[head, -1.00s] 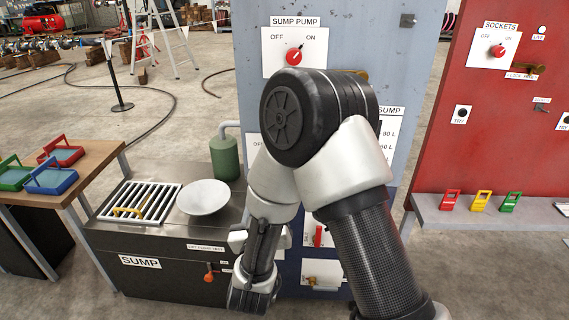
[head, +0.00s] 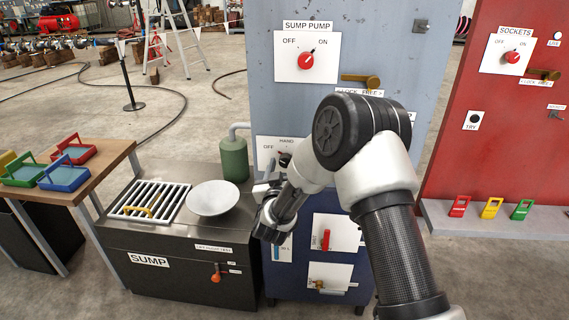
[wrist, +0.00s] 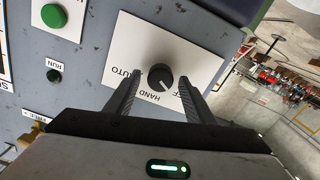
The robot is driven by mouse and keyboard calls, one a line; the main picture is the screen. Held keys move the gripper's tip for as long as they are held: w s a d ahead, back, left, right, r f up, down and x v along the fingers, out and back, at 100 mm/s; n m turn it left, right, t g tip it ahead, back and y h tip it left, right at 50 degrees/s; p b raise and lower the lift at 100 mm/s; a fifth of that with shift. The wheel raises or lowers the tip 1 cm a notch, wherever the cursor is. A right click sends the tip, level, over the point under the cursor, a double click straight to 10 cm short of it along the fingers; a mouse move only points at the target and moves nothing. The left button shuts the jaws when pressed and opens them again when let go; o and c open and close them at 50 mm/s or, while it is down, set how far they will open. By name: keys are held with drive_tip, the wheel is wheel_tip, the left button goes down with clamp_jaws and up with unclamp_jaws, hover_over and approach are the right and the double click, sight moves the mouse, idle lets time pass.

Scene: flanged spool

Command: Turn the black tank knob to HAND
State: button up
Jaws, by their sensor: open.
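The black tank knob (wrist: 160,77) sits on a white plate marked HAND, AUTO and OFF in the wrist view. Its pale pointer line slants down and right in that picture, toward the side between HAND and OFF. In the head view the knob (head: 285,160) is partly hidden by my arm, beside its OFF and HAND labels. My gripper (wrist: 160,80) is open, with one finger on each side of the knob in the wrist view. I cannot tell whether the fingertips reach around it or stop short.
A green button (wrist: 53,16) and a dark RUN lamp (wrist: 54,76) are on the same panel. The red sump pump knob (head: 306,61) is higher up. A green tank (head: 233,158) and a white bowl (head: 213,199) stand left on the sump bench. A red lever (head: 326,240) is lower down.

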drive_tip(key=shift+w, duration=0.25)
drive_tip(key=c, duration=1.1)
drive_tip(key=shift+o, duration=0.2)
